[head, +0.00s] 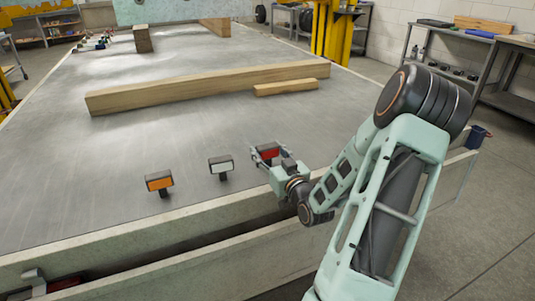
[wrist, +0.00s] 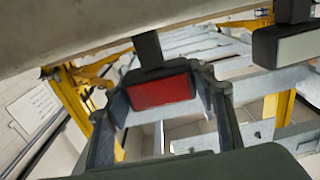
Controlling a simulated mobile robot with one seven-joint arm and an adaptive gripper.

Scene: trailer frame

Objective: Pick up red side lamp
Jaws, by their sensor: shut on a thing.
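The red side lamp (wrist: 160,90) is a small black-framed block with a red face on a dark stem. In the wrist view it sits between the fingers of my gripper (wrist: 163,105), which is shut on it, one finger at each side. In the head view the red lamp (head: 268,152) is at the near right of the grey trailer bed (head: 200,120), with my gripper (head: 268,155) around it. The stem shows above the lamp in the wrist view. Whether the lamp touches the bed is hard to tell.
A white lamp (head: 221,164) and an orange lamp (head: 159,182) stand to the left along the near edge. The white one also shows in the wrist view (wrist: 297,46). A long wooden beam (head: 210,86) and a short block (head: 286,87) lie behind, with bare bed between.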

